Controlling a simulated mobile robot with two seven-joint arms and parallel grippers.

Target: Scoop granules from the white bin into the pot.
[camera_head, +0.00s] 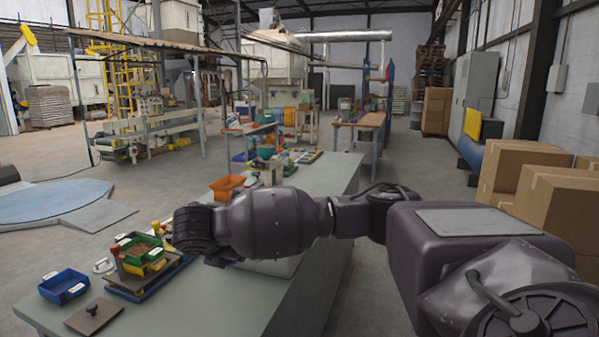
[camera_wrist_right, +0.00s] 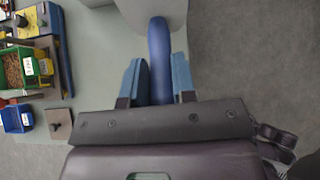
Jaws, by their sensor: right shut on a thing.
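My right gripper (camera_wrist_right: 157,66) is shut on a blue handle (camera_wrist_right: 159,42), likely the scoop's, which lies lengthwise between its two light-blue fingers. The handle meets a pale rounded surface (camera_wrist_right: 150,10) at the top of the right wrist view; I cannot tell whether that is the scoop or the bin. In the head view my right arm reaches leftward over the bench and hides the gripper and handle. A whitish container (camera_head: 272,266), probably the white bin, shows partly below the arm. Its granules are hidden. I cannot pick out the pot. My left gripper is not in view.
An orange bin (camera_head: 228,187) is behind the arm. Cardboard boxes (camera_head: 545,200) stand at right.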

